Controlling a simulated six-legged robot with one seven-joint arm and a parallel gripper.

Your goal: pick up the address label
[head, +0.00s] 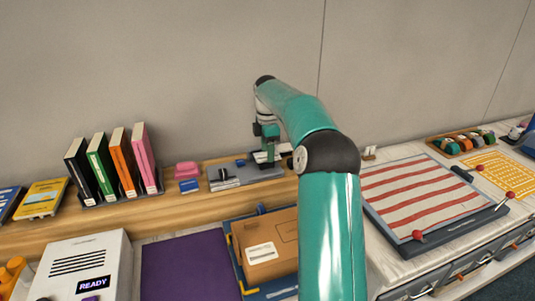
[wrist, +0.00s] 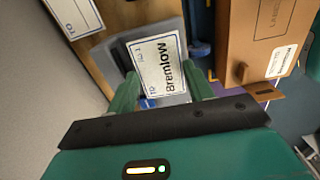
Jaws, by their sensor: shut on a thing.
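A second white card (wrist: 75,14) with blue print shows at the top left of the wrist view.
A brown parcel (head: 283,233) with its own white label lies in front of the shelf. Upright books (head: 122,160), a pink block (head: 186,169) and a blue block (head: 189,186) stand to the left. A striped board (head: 415,190) lies to the right. The wall is close behind.

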